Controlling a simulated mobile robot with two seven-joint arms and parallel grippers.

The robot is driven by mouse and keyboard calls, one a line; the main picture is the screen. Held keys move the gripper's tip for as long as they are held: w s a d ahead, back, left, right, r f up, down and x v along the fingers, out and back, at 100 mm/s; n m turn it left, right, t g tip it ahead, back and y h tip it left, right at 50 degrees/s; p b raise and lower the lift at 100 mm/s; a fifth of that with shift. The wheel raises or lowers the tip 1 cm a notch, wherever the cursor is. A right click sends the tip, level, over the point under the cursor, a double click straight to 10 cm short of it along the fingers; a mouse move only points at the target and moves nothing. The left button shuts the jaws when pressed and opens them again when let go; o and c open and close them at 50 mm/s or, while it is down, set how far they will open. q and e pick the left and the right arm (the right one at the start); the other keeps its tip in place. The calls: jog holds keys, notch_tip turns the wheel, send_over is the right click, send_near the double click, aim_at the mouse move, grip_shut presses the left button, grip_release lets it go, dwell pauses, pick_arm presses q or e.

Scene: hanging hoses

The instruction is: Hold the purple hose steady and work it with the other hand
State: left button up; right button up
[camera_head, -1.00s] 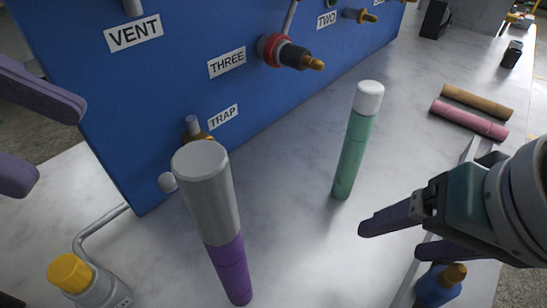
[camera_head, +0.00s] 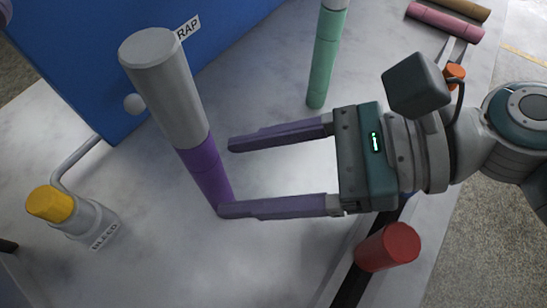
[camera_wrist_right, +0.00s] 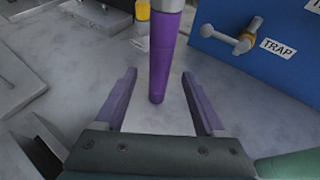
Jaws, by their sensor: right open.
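The purple hose (camera_head: 205,172) hangs slightly tilted below a thick grey cylinder (camera_head: 165,85). It also shows in the right wrist view (camera_wrist_right: 163,60), lined up between the fingers. My right gripper (camera_head: 226,177) is open and empty, its fingers pointing left at the hose's lower part. In the head view, one fingertip overlaps the hose's bottom end and the other is just right of the hose. I cannot tell whether either touches. The right wrist view also shows this open gripper (camera_wrist_right: 158,75). Only a purple sliver, probably of my left gripper (camera_head: 5,12), shows at the top left corner.
A green hose (camera_head: 323,60) hangs behind my right gripper. A blue panel (camera_head: 90,60) stands at the back left. A yellow-capped bleed fitting (camera_head: 50,203) is at left, a red cylinder (camera_head: 388,247) below my right gripper.

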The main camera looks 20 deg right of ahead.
jog(key=x, duration=0.7)
jog(key=shift+w+a+f, duration=0.1)
jog(key=shift+a+f, duration=0.1)
jog(key=shift+a, duration=0.1)
jog(key=shift+c, duration=0.4)
grip_shut()
pick_arm(q)
jog(key=shift+o, duration=0.4)
